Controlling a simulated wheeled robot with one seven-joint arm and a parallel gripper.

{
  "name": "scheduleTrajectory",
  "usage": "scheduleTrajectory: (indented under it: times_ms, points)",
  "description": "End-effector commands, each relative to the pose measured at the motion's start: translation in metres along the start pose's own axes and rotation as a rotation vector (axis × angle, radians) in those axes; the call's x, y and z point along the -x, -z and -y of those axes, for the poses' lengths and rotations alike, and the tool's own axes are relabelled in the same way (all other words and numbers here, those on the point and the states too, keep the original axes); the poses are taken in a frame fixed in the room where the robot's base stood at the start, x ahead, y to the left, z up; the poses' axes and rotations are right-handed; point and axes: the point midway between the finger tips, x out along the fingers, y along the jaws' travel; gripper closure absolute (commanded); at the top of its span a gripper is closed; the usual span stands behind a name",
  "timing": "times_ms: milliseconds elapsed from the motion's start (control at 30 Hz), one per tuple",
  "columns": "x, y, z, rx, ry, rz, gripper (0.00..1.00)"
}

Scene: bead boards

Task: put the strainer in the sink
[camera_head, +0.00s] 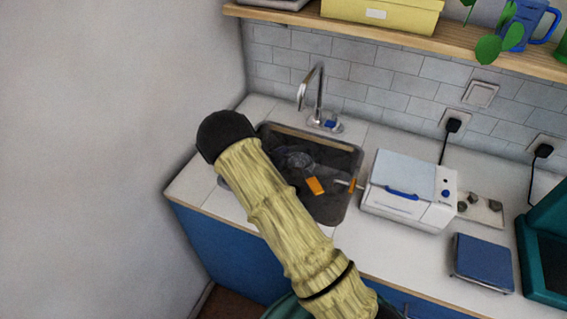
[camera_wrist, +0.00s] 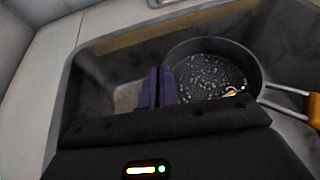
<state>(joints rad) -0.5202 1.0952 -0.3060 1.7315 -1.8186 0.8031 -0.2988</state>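The strainer (camera_head: 298,160), a dark round bowl with a speckled mesh, is down inside the sink (camera_head: 349,208) in the head view. Its orange grip (camera_head: 315,186) points toward the front. In the wrist view the strainer (camera_wrist: 208,75) lies in the sink basin, with its metal handle and orange grip (camera_wrist: 311,108) running off to the right. My gripper's purple fingers (camera_wrist: 157,88) are close together at the strainer's left side, and I see nothing clearly between them. Whether they touch its rim is unclear. In the head view my arm hides the gripper.
A second orange-ended item (camera_head: 352,185) is at the sink's right side. The faucet (camera_head: 318,95) stands behind the sink. A white box-like appliance (camera_head: 410,190) and a blue scale-like slab (camera_head: 482,262) are to the right. A wall is close on the left.

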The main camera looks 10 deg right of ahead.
Motion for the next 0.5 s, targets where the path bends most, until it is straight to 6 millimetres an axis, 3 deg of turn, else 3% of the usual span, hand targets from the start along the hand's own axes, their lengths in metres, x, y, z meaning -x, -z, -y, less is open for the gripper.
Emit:
scheduleTrajectory:
  times_ms: [367,500]
  points:
    - [-0.003,0.006,-0.001,0.0,0.0,0.001,1.0]
    - [-0.008,0.018,0.0,0.001,0.001,-0.001,1.0]
